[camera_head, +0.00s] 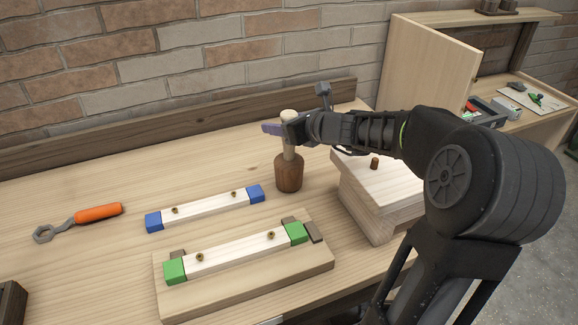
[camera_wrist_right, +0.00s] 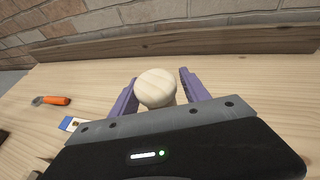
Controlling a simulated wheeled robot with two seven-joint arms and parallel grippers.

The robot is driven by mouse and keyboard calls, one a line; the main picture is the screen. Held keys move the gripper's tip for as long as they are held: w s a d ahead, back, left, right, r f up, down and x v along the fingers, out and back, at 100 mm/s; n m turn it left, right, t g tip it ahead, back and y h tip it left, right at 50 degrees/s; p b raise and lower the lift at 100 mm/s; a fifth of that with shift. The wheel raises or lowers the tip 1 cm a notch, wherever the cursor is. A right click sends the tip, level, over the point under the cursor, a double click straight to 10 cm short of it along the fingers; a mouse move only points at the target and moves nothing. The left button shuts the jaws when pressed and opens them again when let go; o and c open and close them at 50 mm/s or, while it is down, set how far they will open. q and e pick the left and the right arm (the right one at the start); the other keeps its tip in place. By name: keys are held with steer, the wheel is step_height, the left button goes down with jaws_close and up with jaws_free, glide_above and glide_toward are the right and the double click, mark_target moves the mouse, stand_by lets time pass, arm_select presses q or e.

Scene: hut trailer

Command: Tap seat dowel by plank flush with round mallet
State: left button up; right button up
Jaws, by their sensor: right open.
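The round mallet (camera_head: 289,173) stands head-down on the bench, with a dark brown head and a pale handle pointing up. My right gripper (camera_head: 284,130) is open around the upper handle. In the right wrist view the handle's round end (camera_wrist_right: 156,88) sits between the two purple fingers (camera_wrist_right: 157,92), with gaps beside it. A brown dowel (camera_head: 374,163) sticks up from a pale wooden block-like seat (camera_head: 365,190), partly hidden by my right arm. A plank with green ends (camera_head: 238,251) lies on a board, and a plank with blue ends (camera_head: 207,207) lies behind it. My left gripper is not in view.
An orange-handled wrench (camera_head: 98,212) lies at the left of the bench. A dark box edge (camera_head: 10,300) shows at the lower left. A brick wall and dark back rail (camera_head: 180,130) bound the bench. An upright wooden panel (camera_head: 425,70) stands at the back right.

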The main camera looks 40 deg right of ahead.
stand_by(0.5)
jaws_close()
stand_by(0.4)
steer(key=shift+r, duration=0.15)
stand_by(0.7)
